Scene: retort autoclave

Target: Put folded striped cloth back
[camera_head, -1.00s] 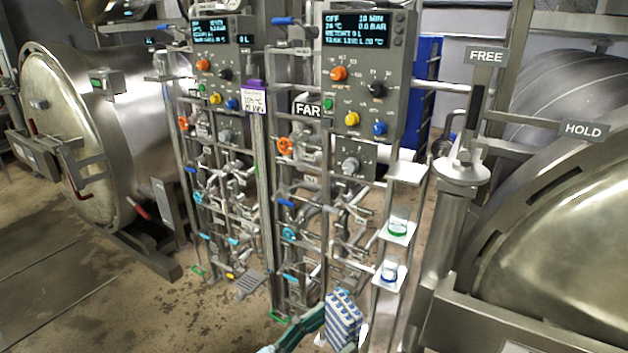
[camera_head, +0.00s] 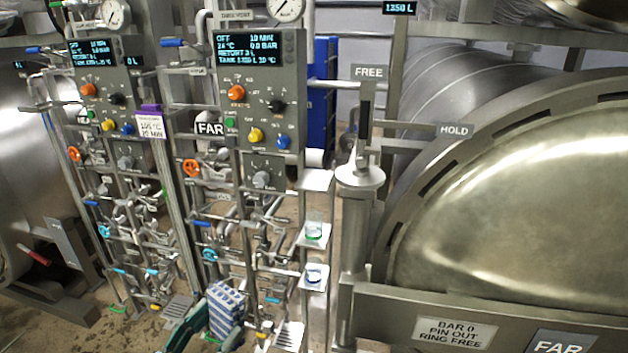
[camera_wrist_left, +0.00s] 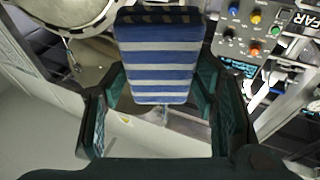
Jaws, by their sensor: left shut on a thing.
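The folded striped cloth (camera_head: 225,309), blue and white, is held upright at the lower middle of the head view. It also shows in the left wrist view (camera_wrist_left: 158,62), between the two dark green fingers. My left gripper (camera_head: 206,333) is shut on the cloth's near end, with the rest of the cloth standing out past the fingertips. The cloth hangs in the air in front of the lower pipework. My right gripper is not in view.
Two control panels (camera_head: 262,95) stand over pipes and valves behind the cloth. Small white shelves (camera_head: 313,278) with glass cups are right of it. A large steel vessel door (camera_head: 510,190) fills the right, beside a post (camera_head: 357,240).

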